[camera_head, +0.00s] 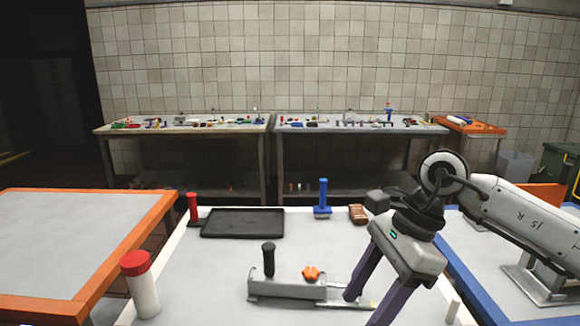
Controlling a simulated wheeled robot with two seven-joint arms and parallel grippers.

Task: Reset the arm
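My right arm comes in from the right, and its gripper (366,307) points down over the front right of the white table (205,300). My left gripper is not in view.
On the white table are a black tray (243,223), a red-handled tool (193,208), a blue-handled tool (322,198), a brown item (358,214) and a red-capped white bottle (141,285). An orange-edged table (75,230) is at left, a blue-edged one (475,250) at right.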

